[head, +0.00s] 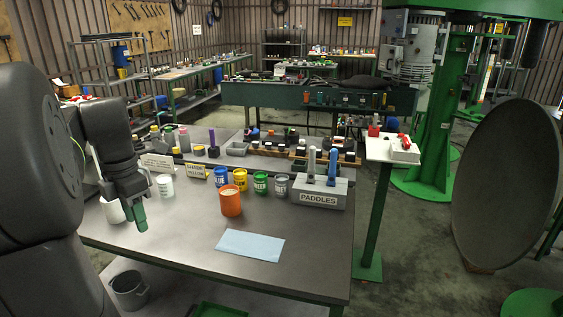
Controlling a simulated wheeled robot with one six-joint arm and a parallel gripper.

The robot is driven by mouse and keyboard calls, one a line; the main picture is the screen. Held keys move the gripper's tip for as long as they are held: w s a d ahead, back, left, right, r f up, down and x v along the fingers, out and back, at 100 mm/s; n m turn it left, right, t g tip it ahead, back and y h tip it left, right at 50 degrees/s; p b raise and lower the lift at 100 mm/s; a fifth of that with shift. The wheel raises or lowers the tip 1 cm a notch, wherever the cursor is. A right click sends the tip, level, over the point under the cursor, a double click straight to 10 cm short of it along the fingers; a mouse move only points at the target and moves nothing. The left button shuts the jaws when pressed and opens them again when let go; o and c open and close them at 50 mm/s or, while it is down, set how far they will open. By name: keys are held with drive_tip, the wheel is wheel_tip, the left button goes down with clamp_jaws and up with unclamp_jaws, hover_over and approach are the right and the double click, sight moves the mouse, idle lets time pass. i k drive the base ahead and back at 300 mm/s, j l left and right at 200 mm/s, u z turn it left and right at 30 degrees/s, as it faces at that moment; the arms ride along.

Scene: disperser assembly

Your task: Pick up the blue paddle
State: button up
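Two upright paddle handles stand in the grey block labelled PADDLES (320,198) at the right end of the front table. My gripper (140,218) hangs at the left over the table, well apart from the paddles. Its end shows green, and I cannot tell whether its fingers are open or shut.
An orange cup (231,202), a blue can (221,177), a yellow can (240,179), a green can (260,183) and a grey can (281,186) stand left of the block. A light blue sheet (250,245) lies in front. The table's front right is clear.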

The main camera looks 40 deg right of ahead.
sight(332, 171)
drive_tip(key=k+l+u, duration=0.5)
drive_tip(key=k+l, duration=0.85)
drive_tip(key=l+u, duration=0.15)
drive_tip(key=l, duration=0.45)
drive_tip(key=l+u, duration=0.1)
drive_tip(key=l, duration=0.55)
drive_tip(key=k+l+u, duration=0.15)
drive_tip(key=l, duration=0.45)
drive_tip(key=l+u, duration=0.1)
drive_tip(key=l, duration=0.5)
drive_tip(key=i+l, duration=0.1)
drive_tip(key=l, duration=0.25)
drive_tip(key=i+l, duration=0.1)
drive_tip(key=l, duration=0.25)
drive_tip(key=i+l, duration=0.15)
drive_tip(key=l, duration=0.2)
drive_tip(key=i+l+u, duration=0.1)
drive_tip(key=l, duration=0.25)
